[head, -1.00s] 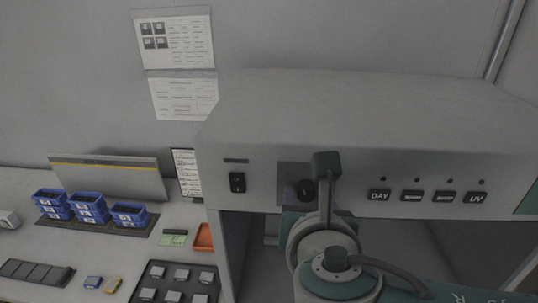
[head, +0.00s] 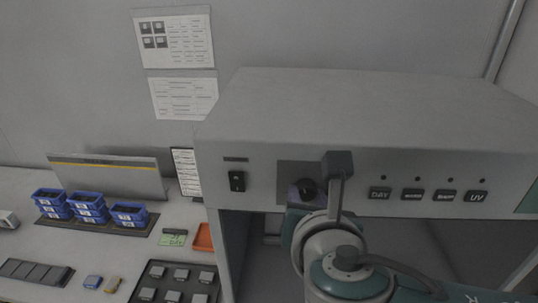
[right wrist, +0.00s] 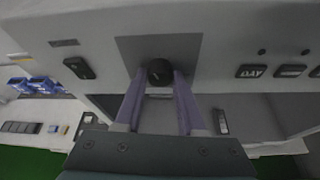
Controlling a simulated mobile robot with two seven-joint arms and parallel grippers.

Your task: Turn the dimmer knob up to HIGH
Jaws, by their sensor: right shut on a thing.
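The black dimmer knob (head: 306,188) sits on a darker square plate (head: 286,176) on the front of the grey overhead housing (head: 370,112). In the right wrist view the round knob (right wrist: 159,71) is between the two purple fingers of my right gripper (right wrist: 160,78), which is shut on it. In the head view my right gripper (head: 304,194) is partly hidden behind its own wrist. The knob's markings are too small to read. My left gripper is not in view.
A rocker switch (head: 237,181) is left of the knob. Several buttons, including DAY (head: 380,194) and UV (head: 476,197), are to its right. Blue bins (head: 88,208), an orange tray (head: 204,237) and a dark tray (head: 150,290) stand on the bench at left. Space under the housing is open.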

